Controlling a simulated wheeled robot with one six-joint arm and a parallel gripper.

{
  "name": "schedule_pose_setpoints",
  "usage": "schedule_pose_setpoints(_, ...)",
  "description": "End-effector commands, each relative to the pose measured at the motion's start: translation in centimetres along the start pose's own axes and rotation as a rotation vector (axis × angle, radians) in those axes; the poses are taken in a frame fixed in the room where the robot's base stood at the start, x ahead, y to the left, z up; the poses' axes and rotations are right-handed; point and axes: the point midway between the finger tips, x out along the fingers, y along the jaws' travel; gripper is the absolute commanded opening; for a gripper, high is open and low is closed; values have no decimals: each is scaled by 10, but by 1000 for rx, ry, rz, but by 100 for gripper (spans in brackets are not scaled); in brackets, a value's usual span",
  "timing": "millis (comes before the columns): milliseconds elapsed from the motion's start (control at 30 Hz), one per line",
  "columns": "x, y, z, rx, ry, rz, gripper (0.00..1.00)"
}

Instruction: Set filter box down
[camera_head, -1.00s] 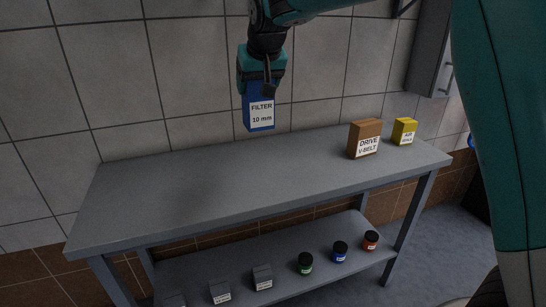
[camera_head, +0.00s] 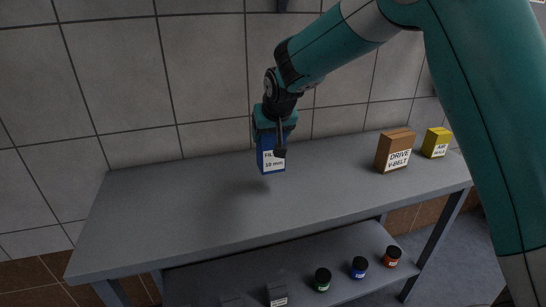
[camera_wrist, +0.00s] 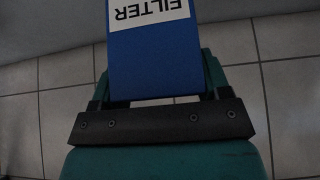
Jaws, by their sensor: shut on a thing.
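The filter box (camera_head: 270,163) is blue with a white label reading FILTER 10 mm, partly covered by a gripper finger in the head view. My gripper (camera_head: 279,150) is shut on its upper part and holds it upright. The box is low over the grey table top (camera_head: 200,205), toward the back middle. A soft shadow lies under it; it looks slightly above the surface, but I cannot tell the exact gap. In the wrist view the filter box (camera_wrist: 155,60) sits between the fingers of my gripper (camera_wrist: 158,85), its label upside down.
A brown drive V-belt box (camera_head: 394,151) and a yellow box (camera_head: 436,142) stand at the table's right end. The left and middle of the top are clear. The lower shelf (camera_head: 235,270) holds grey boxes and jars. A tiled wall is behind.

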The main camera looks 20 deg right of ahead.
Motion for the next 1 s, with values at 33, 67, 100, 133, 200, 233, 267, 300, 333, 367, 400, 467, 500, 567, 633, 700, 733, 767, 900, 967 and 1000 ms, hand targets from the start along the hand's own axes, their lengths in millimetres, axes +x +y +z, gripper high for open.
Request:
schedule_pose_setpoints(33,8,0,5,1,-2,1,39)
schedule_pose_setpoints(67,13,1,8,1,-1,1,39)
schedule_pose_setpoints(100,18,1,12,2,-1,1,39)
schedule_pose_setpoints(133,21,1,13,2,1,1,39)
schedule_pose_setpoints(200,26,2,16,3,1,1,39)
schedule_pose_setpoints(233,28,2,17,3,2,1,39)
schedule_pose_setpoints(267,30,2,18,3,2,1,39)
schedule_pose_setpoints(300,34,2,21,3,1,2,39)
schedule_pose_setpoints(333,37,2,24,3,0,2,39)
schedule_pose_setpoints(367,42,3,27,3,-1,2,39)
schedule_pose_setpoints(400,47,3,30,3,-2,2,39)
schedule_pose_setpoints(467,55,3,35,3,-2,3,39)
schedule_pose_setpoints(500,59,3,37,4,0,2,39)
schedule_pose_setpoints(567,63,3,40,4,1,2,39)
schedule_pose_setpoints(633,64,3,40,4,2,2,39)
schedule_pose_setpoints(700,64,4,40,4,3,2,39)
schedule_pose_setpoints(733,64,4,40,5,3,2,39)
schedule_pose_setpoints(767,64,4,40,5,3,2,39)
schedule_pose_setpoints(900,66,4,42,5,3,2,39)
schedule_pose_setpoints(967,68,4,43,5,3,2,39)
schedule_pose_setpoints(1000,67,4,42,5,2,2,79)
